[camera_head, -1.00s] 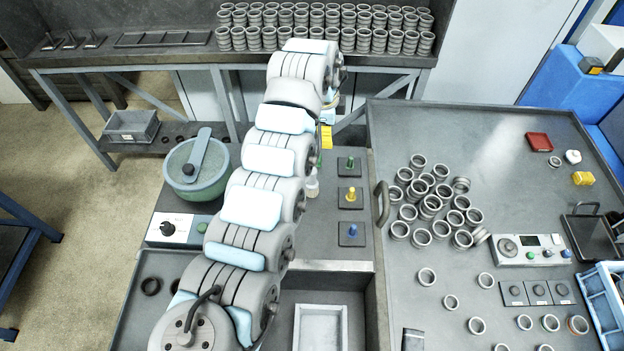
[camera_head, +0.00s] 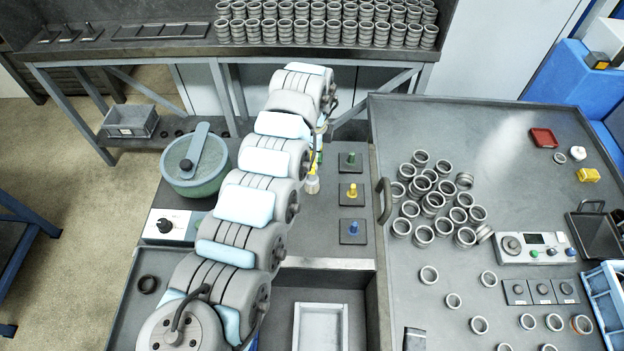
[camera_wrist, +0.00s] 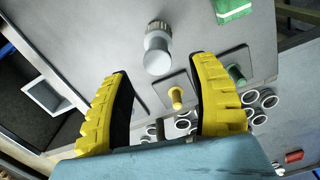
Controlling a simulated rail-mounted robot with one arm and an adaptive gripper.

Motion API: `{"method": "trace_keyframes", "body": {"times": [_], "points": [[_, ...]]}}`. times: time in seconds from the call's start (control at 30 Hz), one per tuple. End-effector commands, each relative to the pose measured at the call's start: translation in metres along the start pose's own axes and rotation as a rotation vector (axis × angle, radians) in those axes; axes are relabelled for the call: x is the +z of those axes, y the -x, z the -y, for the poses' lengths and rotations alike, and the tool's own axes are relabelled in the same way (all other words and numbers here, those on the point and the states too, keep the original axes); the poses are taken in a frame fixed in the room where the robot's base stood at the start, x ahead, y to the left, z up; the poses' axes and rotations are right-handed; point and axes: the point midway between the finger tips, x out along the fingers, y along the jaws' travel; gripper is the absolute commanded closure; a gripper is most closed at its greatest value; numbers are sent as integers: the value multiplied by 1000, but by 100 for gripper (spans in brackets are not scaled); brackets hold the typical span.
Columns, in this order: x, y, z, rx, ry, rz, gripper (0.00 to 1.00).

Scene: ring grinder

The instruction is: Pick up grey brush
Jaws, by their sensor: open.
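A grey-white, round-bodied upright piece (camera_wrist: 157,52) with a darker grey top stands on the grey bench; it looks like the grey brush, but I cannot make out bristles. In the head view it (camera_head: 313,185) shows just right of my arm. My gripper (camera_wrist: 158,68) has yellow ribbed fingers spread wide and empty. In the wrist view the piece appears between and beyond the fingertips, apart from them. In the head view my arm hides most of the gripper; a bit of yellow shows just above the piece.
Square pads with a green peg (camera_head: 350,160), a yellow peg (camera_head: 352,191) and a blue peg (camera_head: 353,228) stand close right of the piece. A green bowl (camera_head: 196,165) stands left of my arm. Many metal rings (camera_head: 433,202) crowd the right table. An open tray (camera_head: 320,327) lies in front.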

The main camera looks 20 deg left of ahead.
Motion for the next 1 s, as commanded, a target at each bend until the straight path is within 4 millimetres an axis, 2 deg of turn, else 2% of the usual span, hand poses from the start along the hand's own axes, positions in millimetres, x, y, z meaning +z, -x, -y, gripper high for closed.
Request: {"method": "trace_keyframes", "body": {"times": [0.1,0.37,0.63,0.93,0.97,1.0], "points": [[0,-17,0,2,0,1,40],[0,-32,-1,0,0,0,40],[2,-68,-4,2,0,0,40],[2,-74,-3,-1,0,1,40],[2,-74,-3,-1,0,1,46],[2,-74,-3,-1,0,1,57]]}}
